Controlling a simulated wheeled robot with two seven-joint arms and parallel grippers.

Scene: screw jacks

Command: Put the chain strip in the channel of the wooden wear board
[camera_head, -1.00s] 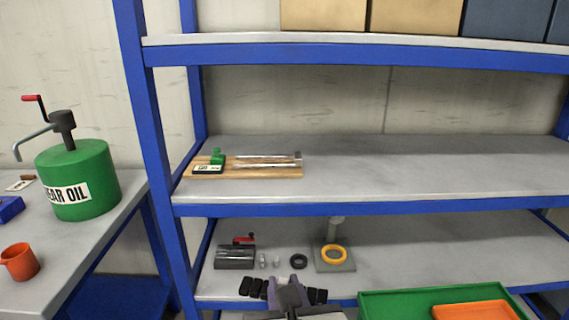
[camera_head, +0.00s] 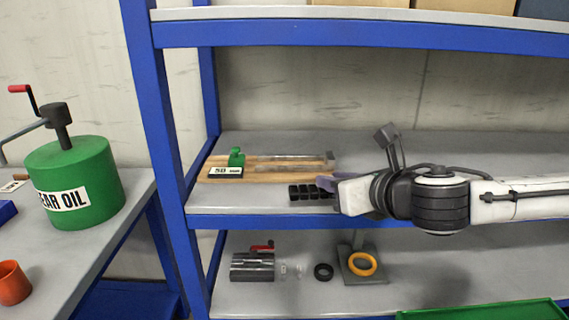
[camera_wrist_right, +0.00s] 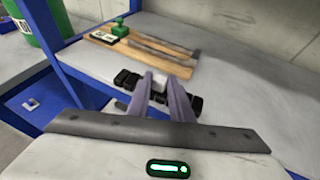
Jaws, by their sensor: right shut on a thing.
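The wooden wear board (camera_head: 219,173) lies on the middle shelf at the left, with metal rails along its channel and a green piece and a white label at its left end. It also shows in the right wrist view (camera_wrist_right: 104,42). My right gripper (camera_head: 326,185) is shut on the black chain strip (camera_head: 306,192), in front of the board's near edge. In the right wrist view the strip (camera_wrist_right: 128,78) sticks out on both sides of the fingers (camera_wrist_right: 160,84). Whether it touches the shelf I cannot tell. My left gripper is not in view.
The middle shelf (camera_head: 260,202) has a blue front edge and a blue post (camera_head: 160,150) at its left. The lower shelf holds a dark block (camera_head: 252,267), a black ring (camera_head: 323,272) and a stand with a yellow ring (camera_head: 362,264). A green oil can (camera_head: 75,180) stands on the left bench.

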